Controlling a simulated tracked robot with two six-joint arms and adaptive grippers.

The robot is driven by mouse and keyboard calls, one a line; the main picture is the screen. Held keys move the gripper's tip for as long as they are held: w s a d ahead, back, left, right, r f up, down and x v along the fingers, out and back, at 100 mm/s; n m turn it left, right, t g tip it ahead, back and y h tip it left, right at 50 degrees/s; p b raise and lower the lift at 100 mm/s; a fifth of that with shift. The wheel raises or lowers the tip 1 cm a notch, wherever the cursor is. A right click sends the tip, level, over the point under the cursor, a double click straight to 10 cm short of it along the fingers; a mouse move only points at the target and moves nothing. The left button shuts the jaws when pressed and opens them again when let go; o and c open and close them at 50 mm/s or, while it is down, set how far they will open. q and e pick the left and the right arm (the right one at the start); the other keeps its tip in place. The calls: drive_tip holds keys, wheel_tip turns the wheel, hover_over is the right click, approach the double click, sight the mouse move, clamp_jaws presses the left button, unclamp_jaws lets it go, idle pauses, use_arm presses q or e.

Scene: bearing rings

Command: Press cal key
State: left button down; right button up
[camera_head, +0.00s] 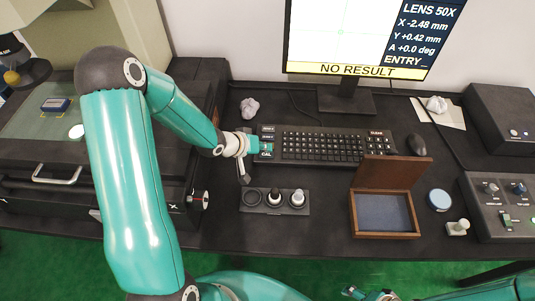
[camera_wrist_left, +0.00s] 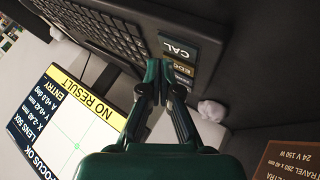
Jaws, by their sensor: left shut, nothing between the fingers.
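The black keyboard (camera_head: 330,146) lies on the dark desk below the monitor. Its left end has a column of larger labelled keys, with the CAL key (camera_head: 266,154) at the near end. In the left wrist view the CAL key (camera_wrist_left: 178,49) shows just beyond the fingertips. My left gripper (camera_head: 268,147) is shut and empty, over the labelled keys at the keyboard's left end; its fingers also show in the left wrist view (camera_wrist_left: 164,82). I cannot tell whether the tips touch the key. My right gripper (camera_head: 354,292) shows partly at the bottom edge.
The monitor (camera_head: 360,35) reads NO RESULT. A holder (camera_head: 259,209) with small round parts stands in front of the keyboard. An open wooden box (camera_head: 386,236), a blue round tin (camera_head: 438,200) and a mouse (camera_head: 417,145) are to the right. Crumpled paper (camera_head: 250,108) lies behind the gripper.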

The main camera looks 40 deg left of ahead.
sight(265, 155)
use_arm(q)
drive_tip(key=shift+s+f, duration=0.1)
drive_tip(key=shift+f, duration=0.3)
drive_tip(key=shift+f+b, duration=0.3)
drive_tip(key=shift+b, duration=0.2)
idle(0.5)
drive_tip(key=shift+r, duration=0.1)
drive_tip(key=shift+r+p, duration=0.65)
drive_tip(key=shift+p, duration=0.1)
wheel_tip(265, 155, up, 5)
drive_tip(key=p, duration=0.4)
drive_tip(key=shift+p, duration=0.4)
idle(1.0)
